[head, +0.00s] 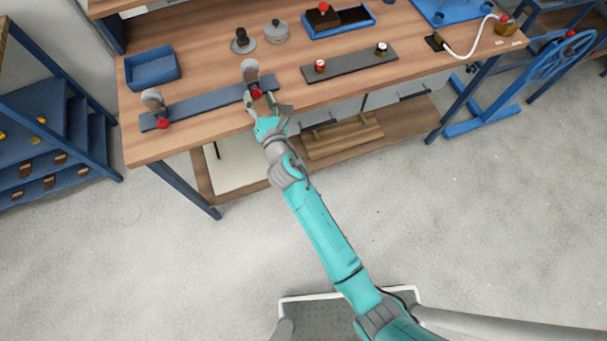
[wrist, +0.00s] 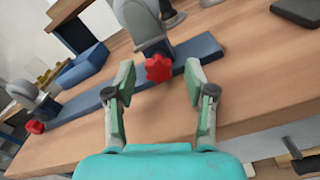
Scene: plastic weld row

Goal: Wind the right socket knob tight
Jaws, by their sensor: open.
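The right socket knob is a red star-shaped knob (wrist: 159,68) on the front of a grey socket (wrist: 142,24) at the right end of a blue rail. In the head view the knob (head: 256,94) shows just beyond my gripper. My gripper (wrist: 158,84) is open and empty, its two fingers on either side of the knob in the picture. The knob appears just ahead of the fingertips; I cannot tell whether they touch it. The left socket (head: 152,99) carries a matching red knob (head: 162,124) at the rail's left end.
The blue rail (head: 205,104) lies along the wooden bench (head: 220,132). A blue bin (head: 152,67) stands behind it. A dark plate (head: 350,66) with two small knobs lies to the right. Round grey parts (head: 276,33) stand at the back. Bench surface beside the rail is bare.

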